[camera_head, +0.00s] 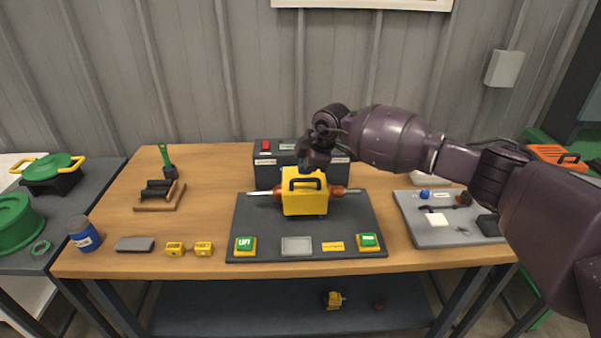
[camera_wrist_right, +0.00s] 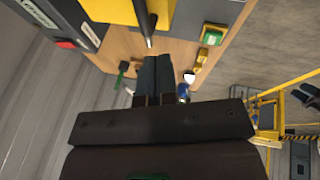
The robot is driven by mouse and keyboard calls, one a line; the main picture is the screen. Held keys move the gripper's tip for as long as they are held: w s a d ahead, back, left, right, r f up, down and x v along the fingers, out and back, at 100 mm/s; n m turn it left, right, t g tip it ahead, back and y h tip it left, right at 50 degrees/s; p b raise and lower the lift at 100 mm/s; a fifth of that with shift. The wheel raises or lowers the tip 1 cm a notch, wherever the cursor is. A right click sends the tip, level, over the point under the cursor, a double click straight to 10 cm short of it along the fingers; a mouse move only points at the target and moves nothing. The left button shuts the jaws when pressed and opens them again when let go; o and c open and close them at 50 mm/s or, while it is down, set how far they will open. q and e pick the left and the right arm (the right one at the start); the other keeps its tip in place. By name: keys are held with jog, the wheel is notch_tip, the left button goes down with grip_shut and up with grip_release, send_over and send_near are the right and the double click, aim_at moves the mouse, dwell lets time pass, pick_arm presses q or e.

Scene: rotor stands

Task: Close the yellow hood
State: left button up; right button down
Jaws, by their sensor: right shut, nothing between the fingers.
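The yellow hood (camera_head: 304,204) with a black handle stands on a dark base plate (camera_head: 255,212) at the middle of the bench. It covers the middle of a copper rotor, whose shaft (camera_head: 262,193) sticks out on both sides. It looks lowered over the rotor, but I cannot tell whether it is fully seated. My right gripper (camera_head: 308,164) is just above and behind the hood. In the right wrist view the gripper (camera_wrist_right: 155,62) is shut and empty, close to the shaft tip (camera_wrist_right: 148,42), with the yellow hood (camera_wrist_right: 110,10) at the top. Contact is unclear. My left gripper is out of view.
A dark control box (camera_head: 268,172) with a red button stands behind the plate. Green buttons (camera_head: 245,245) (camera_head: 368,242) sit on yellow blocks at the plate's front. A grey tray (camera_head: 425,235) with small parts lies to the right.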

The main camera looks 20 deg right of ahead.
jog(key=s+d+r, duration=0.2)
jog(key=s+r, duration=0.3)
jog(key=s, duration=0.2)
jog(key=s+a+r+n+t+y, duration=0.2)
jog(key=a+r+n+t+y, duration=0.3)
jog(key=a+r+n+y, duration=0.75)
jog(key=s+d+f+m+t+h, duration=0.3)
jog(key=f+m+h, duration=0.1)
jog(key=f+m, duration=0.3)
jog(key=s+d+f+m+t+h, duration=0.2)
jog(key=d+f+m+h, duration=0.15)
jog(key=f+m, duration=0.4)
jog(key=s+d+f+m+t+h, duration=0.3)
jog(key=f+m+h, duration=0.1)
jog(key=f+m, duration=0.35)
jog(key=s+d+f+m+g+h, duration=0.2)
jog(key=s+f+m, duration=0.1)
jog(key=s+f, duration=0.6)
jog(key=s+d+f+m+g+h, duration=0.2)
jog(key=s+d+f+m+g, duration=0.1)
jog(key=s+f, duration=0.6)
jog(key=s, duration=0.3)
jog(key=shift+d+b, duration=0.35)
